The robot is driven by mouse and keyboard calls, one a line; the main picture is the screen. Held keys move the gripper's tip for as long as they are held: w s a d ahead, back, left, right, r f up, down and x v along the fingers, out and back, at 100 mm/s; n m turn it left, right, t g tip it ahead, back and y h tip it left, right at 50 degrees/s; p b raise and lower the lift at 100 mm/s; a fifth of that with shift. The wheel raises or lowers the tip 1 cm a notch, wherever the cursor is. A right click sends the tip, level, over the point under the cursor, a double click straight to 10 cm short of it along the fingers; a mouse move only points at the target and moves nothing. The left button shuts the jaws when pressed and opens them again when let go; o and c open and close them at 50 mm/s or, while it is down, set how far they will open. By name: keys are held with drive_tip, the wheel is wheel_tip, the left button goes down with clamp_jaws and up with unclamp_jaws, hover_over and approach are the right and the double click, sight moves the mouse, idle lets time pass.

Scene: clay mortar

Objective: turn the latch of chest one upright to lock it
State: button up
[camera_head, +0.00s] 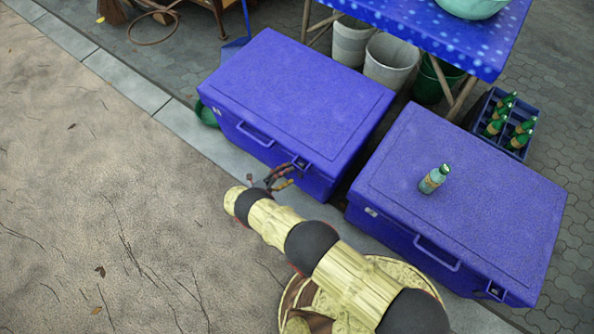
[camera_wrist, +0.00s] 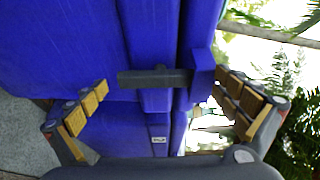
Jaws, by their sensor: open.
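Two blue chests stand side by side, the left chest (camera_head: 295,90) and the right chest (camera_head: 470,195), both with lids down. The pictures do not label which is chest one. My gripper (camera_head: 283,172) is at the front of the left chest, by its latch (camera_head: 301,163), which it partly hides in the head view. In the wrist view my gripper (camera_wrist: 161,87) is open, with fingers spread on both sides of the dark grey latch bar (camera_wrist: 155,78). The bar runs crosswise over blue ridges, its right end at a blue block. I see no finger touching it.
Behind are a blue table (camera_head: 430,35), buckets (camera_head: 391,60) and a bottle crate (camera_head: 503,122). Each chest has a front handle, the left one (camera_head: 256,134) left of my gripper. Open sandy ground (camera_head: 90,190) lies left.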

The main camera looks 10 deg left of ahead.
drive_tip(key=v, duration=0.8)
drive_tip(key=shift+s+a, duration=0.25)
